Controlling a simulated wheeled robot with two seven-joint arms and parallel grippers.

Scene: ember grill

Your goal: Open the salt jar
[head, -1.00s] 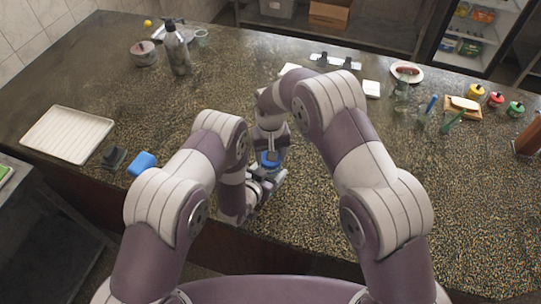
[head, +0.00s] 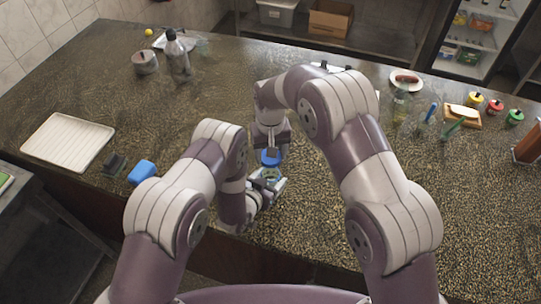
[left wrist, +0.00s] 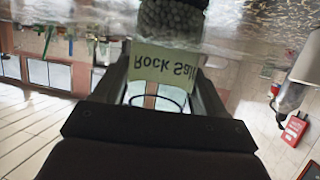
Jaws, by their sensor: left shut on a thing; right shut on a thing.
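The salt jar (left wrist: 165,64) is clear, with pale coarse grains and a label reading "Rock Salt", upside down in the left wrist view. My left gripper (left wrist: 163,88) is shut around its sides; in the head view this gripper (head: 268,181) is near the counter's front edge. A thin round rim (left wrist: 158,96) shows in the wrist view with no blue over it. The blue lid (head: 270,158) is directly above the jar in the head view, under my right gripper (head: 272,148), which is shut on it. The gap between lid and jar is hard to judge.
A blue block (head: 142,172), a dark brush-like item (head: 115,165) and a white tray (head: 68,142) lie to the left. A pot (head: 146,62) and a bottle (head: 177,52) stand at the back left. Small jars (head: 495,106) stand at the right. The front right counter is clear.

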